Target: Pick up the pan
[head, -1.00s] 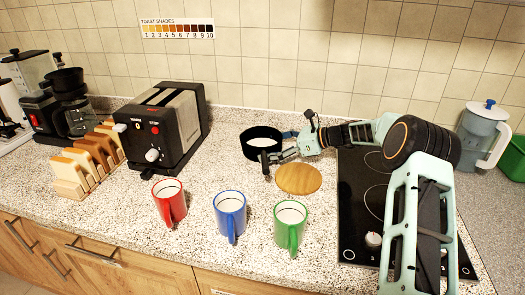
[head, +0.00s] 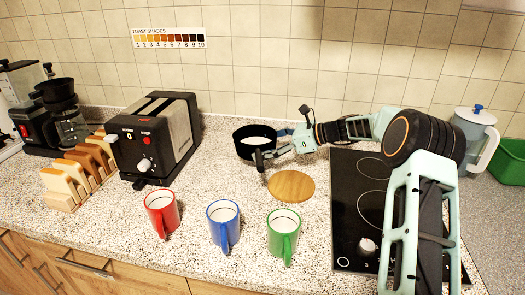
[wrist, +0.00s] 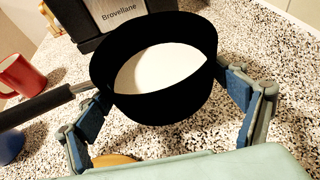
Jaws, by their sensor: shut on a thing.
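The black pan (head: 240,146), pale inside, is at the back of the counter, right of the toaster. In the wrist view the pan (wrist: 160,108) fills the middle, roughly level, its dark handle (wrist: 35,108) pointing left. My gripper (head: 273,146) reaches it from the right. In the wrist view my gripper's (wrist: 165,105) blue-padded fingers lie on opposite sides of the pan, shut on its body. The pan appears slightly above the counter, but the gap beneath is hard to judge.
A round wooden board (head: 291,186) lies in front of the pan. Red (head: 160,215), blue (head: 222,226) and green (head: 282,236) mugs stand nearer. The toaster (head: 158,140) is left; the black hob (head: 350,215) is right, under my arm.

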